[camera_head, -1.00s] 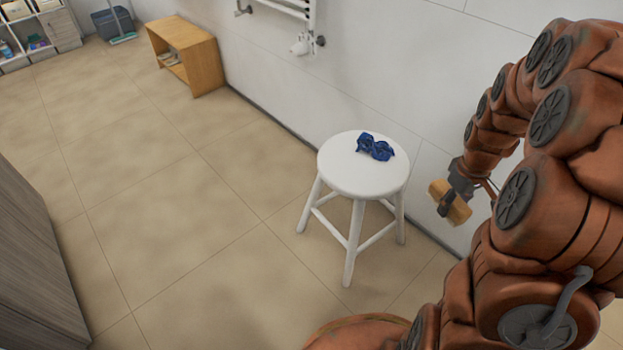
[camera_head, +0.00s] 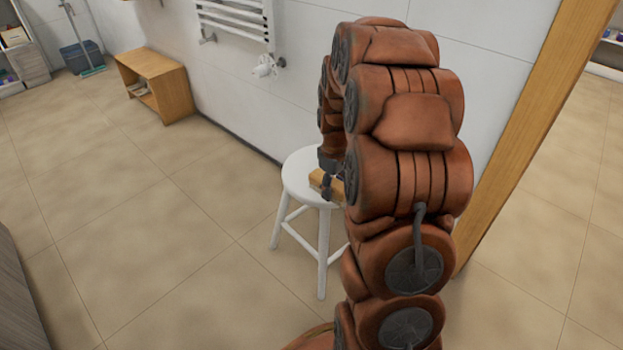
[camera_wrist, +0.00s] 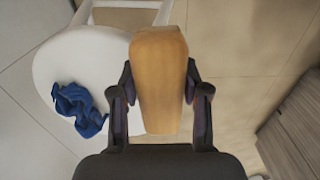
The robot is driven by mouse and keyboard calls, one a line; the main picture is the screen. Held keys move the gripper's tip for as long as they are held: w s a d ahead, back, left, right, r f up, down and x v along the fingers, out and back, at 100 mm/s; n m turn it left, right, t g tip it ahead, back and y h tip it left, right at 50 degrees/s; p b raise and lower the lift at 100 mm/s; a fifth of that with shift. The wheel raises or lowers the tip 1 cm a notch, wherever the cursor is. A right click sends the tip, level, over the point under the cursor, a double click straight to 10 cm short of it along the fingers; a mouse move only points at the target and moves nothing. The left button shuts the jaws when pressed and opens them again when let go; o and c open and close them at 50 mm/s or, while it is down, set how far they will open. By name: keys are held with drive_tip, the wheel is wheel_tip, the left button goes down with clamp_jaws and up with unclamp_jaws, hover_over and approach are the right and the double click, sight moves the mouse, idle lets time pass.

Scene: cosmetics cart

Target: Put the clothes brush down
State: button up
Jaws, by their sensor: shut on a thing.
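The clothes brush (camera_wrist: 158,75) has a light wooden back and fills the middle of the wrist view. My gripper (camera_wrist: 160,92) is shut on it, with one finger on each long side. In the head view the brush (camera_head: 318,180) shows as a small wooden block in front of the white stool's seat, partly hidden by my arm. In the wrist view it overlaps the right edge of the stool seat (camera_wrist: 62,58). I cannot tell its height above the seat. Its bristles are not visible.
A blue crumpled cloth (camera_wrist: 80,108) lies on the stool; my arm hides it in the head view. A wooden shelf unit (camera_head: 160,85) stands along the wall below and left of a white towel radiator (camera_head: 235,18). Open tiled floor (camera_head: 130,220) lies left of the stool.

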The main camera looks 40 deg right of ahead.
drive_tip(key=w+b, duration=0.1)
drive_tip(key=w, duration=0.6)
drive_tip(key=w+d+f+b, duration=0.1)
drive_tip(key=w, duration=0.2)
drive_tip(key=shift+w+b, duration=0.3)
drive_tip(key=shift+s+f+b, duration=0.1)
drive_tip(key=shift+f+b, duration=0.75)
drive_tip(key=shift+f, duration=0.9)
drive_tip(key=shift+f, duration=0.1)
drive_tip(key=o, duration=1)
